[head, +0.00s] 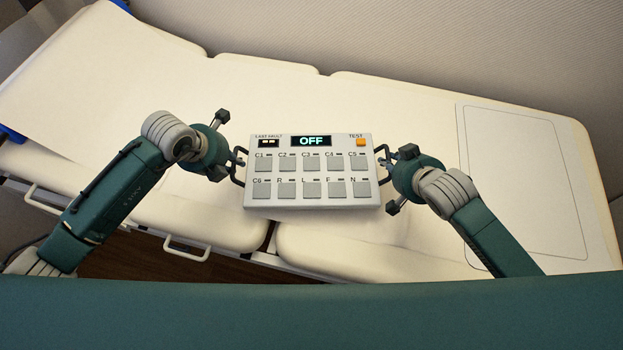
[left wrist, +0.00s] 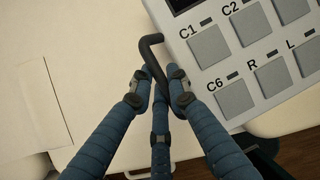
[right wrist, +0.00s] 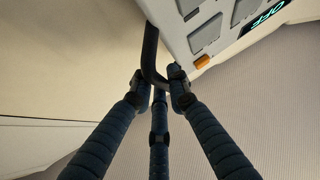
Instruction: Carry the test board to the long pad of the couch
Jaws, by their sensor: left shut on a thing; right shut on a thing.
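The test board (head: 312,204) is a light grey box with rows of square buttons, an orange TEST button and a screen reading OFF. It is in the middle of the head view, over the cream couch (head: 250,95). My left gripper (head: 237,168) is shut on the board's left black handle; the left wrist view shows the handle (left wrist: 152,50) between its fingers. My right gripper (head: 384,168) is shut on the right handle (right wrist: 150,50). I cannot tell whether the board touches the couch. A thin rectangular outline (head: 530,180) marks the couch's right part.
A white sheet (head: 100,75) covers the couch's left part. White rails (head: 188,250) run along its near edge, and a gap between pads shows below the board. A grey wall (head: 450,45) stands behind. The couch surface right of my right gripper is clear.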

